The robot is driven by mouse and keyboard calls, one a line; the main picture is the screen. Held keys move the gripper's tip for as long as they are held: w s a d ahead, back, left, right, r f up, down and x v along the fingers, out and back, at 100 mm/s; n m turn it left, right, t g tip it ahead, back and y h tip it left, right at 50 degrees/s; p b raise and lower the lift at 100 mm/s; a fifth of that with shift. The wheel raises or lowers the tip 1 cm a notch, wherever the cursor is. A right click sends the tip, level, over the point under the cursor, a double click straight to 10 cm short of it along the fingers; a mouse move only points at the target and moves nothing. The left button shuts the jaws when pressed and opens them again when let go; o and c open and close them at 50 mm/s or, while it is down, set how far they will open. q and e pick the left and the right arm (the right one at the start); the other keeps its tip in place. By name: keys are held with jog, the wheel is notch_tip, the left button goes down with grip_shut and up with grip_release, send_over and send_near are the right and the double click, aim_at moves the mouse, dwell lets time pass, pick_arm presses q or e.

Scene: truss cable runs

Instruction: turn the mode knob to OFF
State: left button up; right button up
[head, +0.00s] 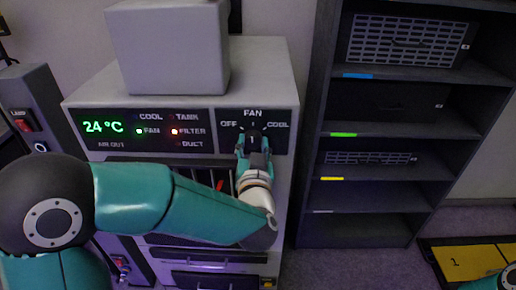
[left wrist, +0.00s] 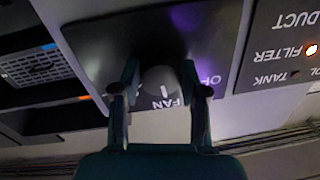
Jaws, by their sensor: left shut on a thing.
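The mode knob (left wrist: 158,80) is a round grey knob on a dark panel (head: 281,138) marked OFF, FAN and COOL. In the left wrist view the panel appears upside down, and the knob's white mark points at the FAN label (left wrist: 165,104). The OFF label (left wrist: 208,80) is partly hidden by a finger there. My left gripper (head: 254,141) is shut on the knob, one finger on each side of it. In the head view the gripper covers most of the knob. My right gripper is out of view.
A lit display (head: 103,127) reads 24 °C, with FAN and FILTER lamps lit. A grey box (head: 168,50) sits on top of the cabinet. A dark shelf rack (head: 372,185) stands to the right.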

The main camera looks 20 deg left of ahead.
pick_arm(q)
jog(key=n+b, duration=0.4)
jog(key=shift+d+f+n, duration=0.15)
jog(key=shift+n, duration=0.15)
jog(key=shift+r+n+h+b, duration=0.2)
jog(key=shift+n+h+b, duration=0.2)
jog(key=shift+n+b, duration=1.45)
jog(key=shift+n, duration=0.25)
jog(key=o, duration=0.8)
jog(key=shift+c, duration=0.2)
jog(key=o, duration=0.4)
jog(key=shift+w+g, duration=0.2)
jog(key=shift+g, duration=0.1)
jog(key=shift+s, duration=0.1)
jog(key=shift+s, duration=0.1)
